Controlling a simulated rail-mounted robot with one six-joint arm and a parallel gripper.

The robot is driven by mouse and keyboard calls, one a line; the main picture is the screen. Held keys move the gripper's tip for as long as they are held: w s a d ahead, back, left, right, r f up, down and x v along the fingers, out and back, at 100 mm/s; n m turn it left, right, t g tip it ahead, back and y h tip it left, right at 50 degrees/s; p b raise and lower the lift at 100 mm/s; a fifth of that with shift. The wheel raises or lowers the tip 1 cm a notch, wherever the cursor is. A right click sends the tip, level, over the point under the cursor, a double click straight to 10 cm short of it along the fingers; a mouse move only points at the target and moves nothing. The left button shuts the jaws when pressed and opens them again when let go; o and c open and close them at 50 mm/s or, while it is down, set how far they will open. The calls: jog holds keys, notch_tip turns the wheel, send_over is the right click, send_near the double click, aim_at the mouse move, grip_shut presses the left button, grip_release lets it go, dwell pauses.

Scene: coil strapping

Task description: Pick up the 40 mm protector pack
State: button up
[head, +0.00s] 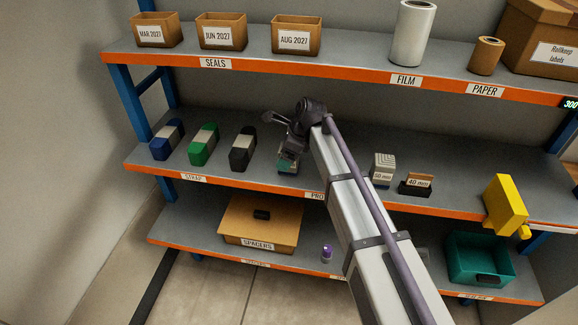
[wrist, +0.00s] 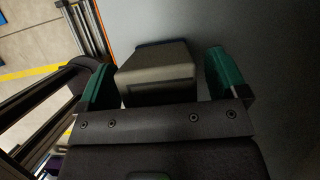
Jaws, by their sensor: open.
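A label reading 40 mm (head: 419,182) is on a small dark, brown-topped item on the middle shelf, right of my arm. My gripper (head: 287,165) is well to the left of it, low over the same shelf. In the wrist view, its two green fingers (wrist: 162,78) are apart, with a grey-beige block (wrist: 158,72) between them. Gaps show on both sides of the block, so it is not clamped. The block's label, if any, is hidden. The 40 mm item is not identifiable in the wrist view.
A grey ribbed pack (head: 383,165) stands just left of the 40 mm item; its label is hard to read. Blue, green and black strap coils (head: 242,148) are left of my gripper. A yellow tool (head: 506,203) is at the right. The upper shelf (head: 345,57) overhangs behind.

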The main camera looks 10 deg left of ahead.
jog(key=shift+r, duration=0.15)
jog(key=c, duration=1.1)
